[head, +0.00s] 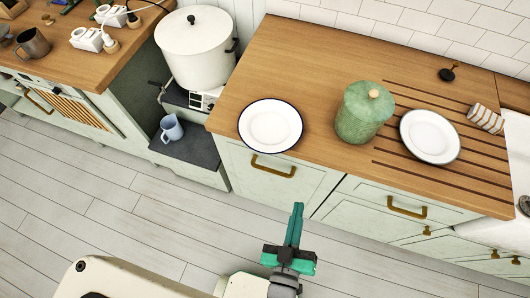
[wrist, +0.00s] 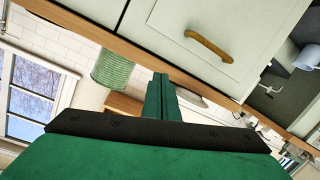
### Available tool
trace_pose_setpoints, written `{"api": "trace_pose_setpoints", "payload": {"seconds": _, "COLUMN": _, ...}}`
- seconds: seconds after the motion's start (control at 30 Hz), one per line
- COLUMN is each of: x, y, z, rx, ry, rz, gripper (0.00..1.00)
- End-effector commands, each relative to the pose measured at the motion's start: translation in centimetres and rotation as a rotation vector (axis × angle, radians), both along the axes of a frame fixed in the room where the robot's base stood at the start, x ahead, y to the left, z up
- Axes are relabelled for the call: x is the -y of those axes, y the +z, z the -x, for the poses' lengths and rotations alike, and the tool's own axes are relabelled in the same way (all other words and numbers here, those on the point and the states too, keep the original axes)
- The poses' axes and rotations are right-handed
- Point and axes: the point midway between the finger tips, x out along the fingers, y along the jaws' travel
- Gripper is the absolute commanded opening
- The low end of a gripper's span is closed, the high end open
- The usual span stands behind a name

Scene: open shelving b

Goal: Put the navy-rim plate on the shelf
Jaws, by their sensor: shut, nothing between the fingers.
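The navy-rim plate (head: 271,125), white with a thin dark blue rim, lies flat near the front left edge of the wooden counter in the head view. The open shelf (head: 203,149), a dark surface in the unit left of the counter, holds a pale blue mug (head: 172,128). My gripper (head: 297,208) is green, shut and empty, in front of the drawers, below and apart from the plate. Its closed fingers (wrist: 160,82) also show in the wrist view, pointing towards the counter edge.
A green canister (head: 364,115) and a second white plate (head: 430,136) with a greyish rim stand right of the navy-rim plate. A big white pot (head: 196,48) stands above the shelf. Drawer handles (head: 273,166) stick out below the counter. The floor in front is clear.

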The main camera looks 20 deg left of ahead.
Motion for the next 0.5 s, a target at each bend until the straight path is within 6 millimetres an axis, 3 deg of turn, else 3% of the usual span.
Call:
{"api": "trace_pose_setpoints", "payload": {"seconds": 0.03, "x": 0.3, "y": 0.9, "z": -2.1, "rx": 0.035, "ry": 0.012, "rz": 0.06, "gripper": 0.0}}
{"api": "trace_pose_setpoints", "payload": {"seconds": 0.2, "x": 1.6, "y": 4.0, "z": -8.1, "rx": 0.12, "ry": 0.007, "rz": 0.258, "gripper": 0.0}}
{"api": "trace_pose_setpoints", "payload": {"seconds": 0.5, "x": 4.0, "y": 12.2, "z": -17.3, "rx": 0.265, "ry": -0.116, "rz": 0.529, "gripper": 0.0}}
